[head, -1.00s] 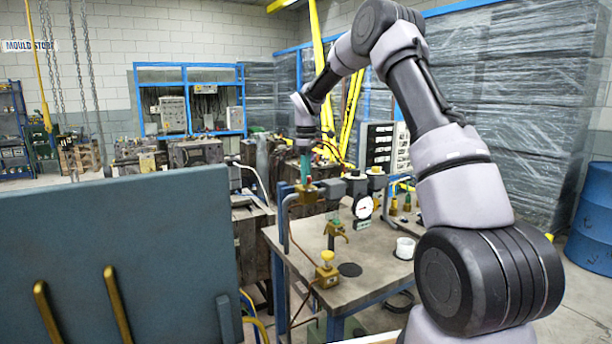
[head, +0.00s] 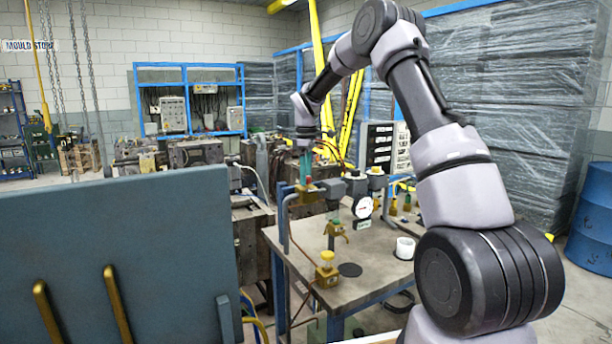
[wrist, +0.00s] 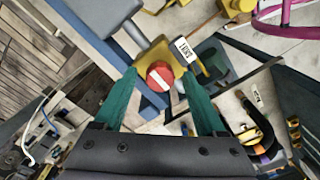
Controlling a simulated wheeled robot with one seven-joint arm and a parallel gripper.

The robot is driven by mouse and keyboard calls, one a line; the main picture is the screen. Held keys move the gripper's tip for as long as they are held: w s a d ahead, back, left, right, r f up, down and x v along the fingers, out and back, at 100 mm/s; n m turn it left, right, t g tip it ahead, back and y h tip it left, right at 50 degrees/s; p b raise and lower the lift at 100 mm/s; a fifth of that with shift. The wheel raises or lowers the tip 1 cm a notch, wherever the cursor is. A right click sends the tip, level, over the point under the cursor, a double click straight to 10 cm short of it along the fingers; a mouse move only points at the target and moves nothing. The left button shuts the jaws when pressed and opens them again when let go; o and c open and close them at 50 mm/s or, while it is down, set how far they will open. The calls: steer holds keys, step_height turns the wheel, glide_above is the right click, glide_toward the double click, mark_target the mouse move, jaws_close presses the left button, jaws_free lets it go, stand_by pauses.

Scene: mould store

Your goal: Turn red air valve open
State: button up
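The red air valve (wrist: 160,76) is a round red knob with a white bar running diagonally across its face. It sits on a yellow-brown fitting, with a white tag (wrist: 185,49) beside it. My gripper (wrist: 160,73) has two teal fingers, open, one on each side of the knob in the wrist view. I see gaps between the fingers and the knob, and cannot tell how deep the tips reach. In the head view, my gripper (head: 305,172) points down just above the small red knob (head: 310,185) at the back left of the bench.
A large blue-grey panel (head: 120,250) stands at the left. Blue drums (head: 595,220) stand at the far right.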

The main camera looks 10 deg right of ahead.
step_height(320, 180, up, 11)
stand_by(0.4)
steer(key=shift+f, duration=0.1)
